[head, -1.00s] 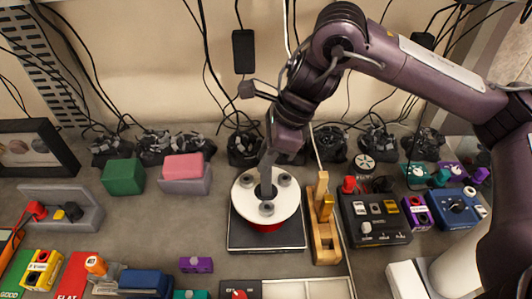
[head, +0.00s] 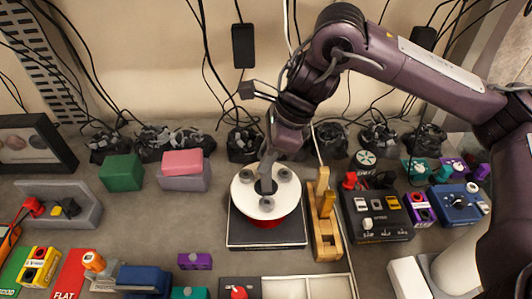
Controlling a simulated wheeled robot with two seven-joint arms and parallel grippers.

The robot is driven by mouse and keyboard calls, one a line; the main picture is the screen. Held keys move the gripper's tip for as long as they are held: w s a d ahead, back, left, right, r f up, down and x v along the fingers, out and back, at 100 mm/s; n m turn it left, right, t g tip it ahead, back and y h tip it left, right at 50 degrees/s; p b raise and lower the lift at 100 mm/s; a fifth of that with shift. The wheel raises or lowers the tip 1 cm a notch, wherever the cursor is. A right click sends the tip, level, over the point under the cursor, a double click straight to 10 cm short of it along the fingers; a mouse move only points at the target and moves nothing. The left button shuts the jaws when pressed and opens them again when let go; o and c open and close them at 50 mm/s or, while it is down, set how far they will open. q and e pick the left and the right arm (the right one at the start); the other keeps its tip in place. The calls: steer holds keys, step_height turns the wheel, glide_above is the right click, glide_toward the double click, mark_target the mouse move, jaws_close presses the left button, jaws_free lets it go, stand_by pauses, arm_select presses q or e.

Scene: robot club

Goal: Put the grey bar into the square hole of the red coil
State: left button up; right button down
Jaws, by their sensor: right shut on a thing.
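The red coil (head: 266,220) stands on a dark square base plate (head: 267,237). Its white round top (head: 247,203) carries three grey knobs, and its red side shows below the rim. The grey bar (head: 265,174) stands nearly upright over the middle of the white top. Its lower end appears to be in the square hole; the hole's edges are too small to see clearly. My right gripper (head: 269,153) is shut on the upper part of the bar, just above the coil. My left gripper is not in view.
A wooden stand (head: 325,232) is close to the right of the plate, with a black control box (head: 377,218) beyond it. Pink and green blocks (head: 123,173) are to the left. Black cable bundles line the wall. Bare bench lies left of the plate.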

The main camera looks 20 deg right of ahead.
steer(key=shift+f+b, duration=0.85)
steer(key=shift+f, duration=0.3)
stand_by(0.4)
steer(key=c, duration=1.2)
jaws_free()
steer(key=shift+o, duration=0.2)
step_height(320, 180, up, 8)
steer(key=p, duration=0.8)
